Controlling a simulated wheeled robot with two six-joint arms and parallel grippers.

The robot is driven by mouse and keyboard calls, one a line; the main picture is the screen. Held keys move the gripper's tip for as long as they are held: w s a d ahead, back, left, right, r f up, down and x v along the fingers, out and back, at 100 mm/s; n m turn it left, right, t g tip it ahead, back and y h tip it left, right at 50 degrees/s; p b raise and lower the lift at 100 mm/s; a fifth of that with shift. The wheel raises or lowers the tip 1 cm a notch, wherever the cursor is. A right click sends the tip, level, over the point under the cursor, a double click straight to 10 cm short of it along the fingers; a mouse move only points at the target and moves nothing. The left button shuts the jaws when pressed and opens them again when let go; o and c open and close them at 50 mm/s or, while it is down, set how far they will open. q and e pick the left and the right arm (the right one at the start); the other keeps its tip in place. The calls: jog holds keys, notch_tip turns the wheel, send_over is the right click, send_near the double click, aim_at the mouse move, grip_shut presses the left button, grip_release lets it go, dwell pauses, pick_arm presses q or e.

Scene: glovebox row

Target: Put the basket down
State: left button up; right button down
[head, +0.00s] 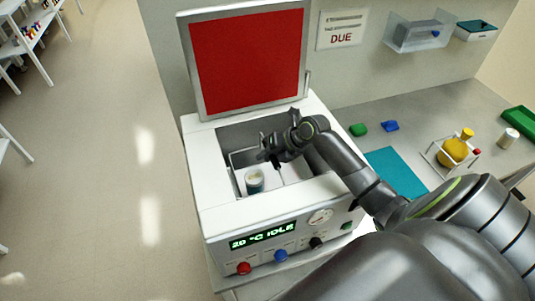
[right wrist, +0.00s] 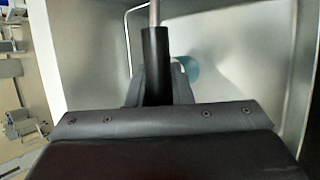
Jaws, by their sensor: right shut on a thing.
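The open bath unit (head: 210,205) is a white box with a dark grey basin (head: 235,138) and a raised red-faced lid (head: 247,62). The basket (head: 237,160) shows as a pale-rimmed container inside the basin; whether it touches the floor is hidden. A white and teal jar (head: 254,182) is at its near left; a teal round shape (right wrist: 187,66) shows in the right wrist view. My right gripper (head: 272,150) is over the basket, shut on its handle, whose black grip (right wrist: 155,66) and metal rod (right wrist: 154,12) show in the right wrist view. My left gripper is out of view.
The front panel has a green display (head: 262,235) and knobs. On the bench at right are a teal mat (head: 396,172), green and blue pieces (head: 358,129), a yellow flask (head: 453,150) in a wire rack, and a white jar (head: 508,138). The floor at left is clear.

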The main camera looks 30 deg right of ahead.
jog(key=c, duration=1.3)
grip_release()
jog(key=shift+f, duration=0.1)
jog(key=b+v, duration=0.4)
jog(key=v, duration=0.8)
